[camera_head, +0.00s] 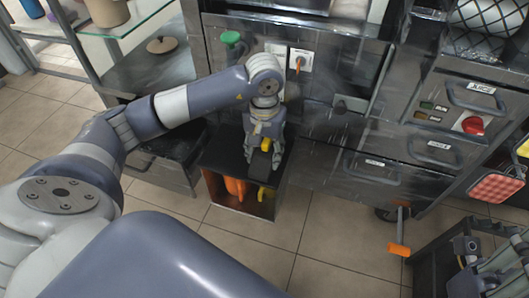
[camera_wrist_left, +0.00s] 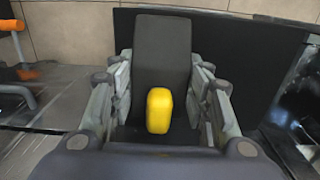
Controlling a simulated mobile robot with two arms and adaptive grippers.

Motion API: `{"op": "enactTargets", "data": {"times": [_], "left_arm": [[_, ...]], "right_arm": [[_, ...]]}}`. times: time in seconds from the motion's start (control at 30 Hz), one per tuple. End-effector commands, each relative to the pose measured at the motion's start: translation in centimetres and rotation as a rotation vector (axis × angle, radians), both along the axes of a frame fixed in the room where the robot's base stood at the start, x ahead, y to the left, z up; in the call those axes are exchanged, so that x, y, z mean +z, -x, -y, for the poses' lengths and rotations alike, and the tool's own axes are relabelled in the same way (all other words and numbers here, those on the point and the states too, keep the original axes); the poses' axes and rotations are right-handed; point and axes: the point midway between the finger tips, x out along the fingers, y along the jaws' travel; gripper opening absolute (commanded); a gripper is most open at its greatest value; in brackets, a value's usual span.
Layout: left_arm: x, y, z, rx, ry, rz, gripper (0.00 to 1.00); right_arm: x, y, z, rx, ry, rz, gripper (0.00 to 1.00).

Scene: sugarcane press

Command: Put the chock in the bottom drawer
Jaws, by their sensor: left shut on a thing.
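The chock is a dark block with a yellow grip. My left gripper (camera_head: 264,150) is shut on it above the low open-fronted box (camera_head: 216,151). In the left wrist view the chock's dark body (camera_wrist_left: 162,48) and yellow grip (camera_wrist_left: 158,110) lie between the fingers of my left gripper (camera_wrist_left: 160,100). I cannot tell whether the chock touches the box top. Shut drawer fronts with handles are at the right: an upper one (camera_head: 477,97), a lower one (camera_head: 436,150) and another to its left (camera_head: 372,170). My right gripper (camera_head: 490,278) shows partly at the lower right corner.
Orange (camera_head: 235,187) and yellow (camera_head: 266,194) items stand inside the low box. An orange-ended lever (camera_head: 399,248) sticks out below the press. Tiled floor (camera_head: 330,240) is clear in front.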

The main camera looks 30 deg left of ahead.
Motion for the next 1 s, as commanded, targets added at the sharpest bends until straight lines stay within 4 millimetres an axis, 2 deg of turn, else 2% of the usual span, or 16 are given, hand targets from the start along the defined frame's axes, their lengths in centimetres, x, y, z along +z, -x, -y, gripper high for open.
{"op": "enactTargets", "data": {"times": [0.1,0.13,0.2,0.23,0.67,0.77,0.93,1.0], "left_arm": [[-0.4,0.0,0.0,0.0,0.0,0.001,0.11],[-0.4,0.0,0.0,0.0,0.0,0.0,0.47],[-0.3,0.0,0.0,0.0,0.0,0.0,0.63],[-0.3,0.0,0.0,0.0,0.0,0.0,0.65],[0.2,0.0,0.0,0.0,0.0,-0.001,0.65],[1.9,-0.1,0.0,0.0,-0.001,0.003,0.65],[5.9,-0.1,0.0,0.0,0.0,0.005,0.65],[7.7,-0.1,0.0,0.0,0.0,0.006,0.65]], "right_arm": [[-0.4,0.0,0.0,0.0,0.0,0.0,0.3],[-0.3,0.0,0.0,0.0,0.0,0.001,0.3],[-0.1,0.0,0.0,0.0,0.001,0.004,0.3],[0.0,0.0,0.0,0.0,0.0,0.006,0.3],[0.7,0.1,0.0,0.0,0.0,0.015,0.3],[1.1,0.1,0.1,-0.001,-0.001,0.008,0.3],[2.5,0.1,0.1,0.0,-0.001,-0.003,0.3],[2.9,-0.6,-0.1,-0.004,0.008,-0.034,0.3]]}}
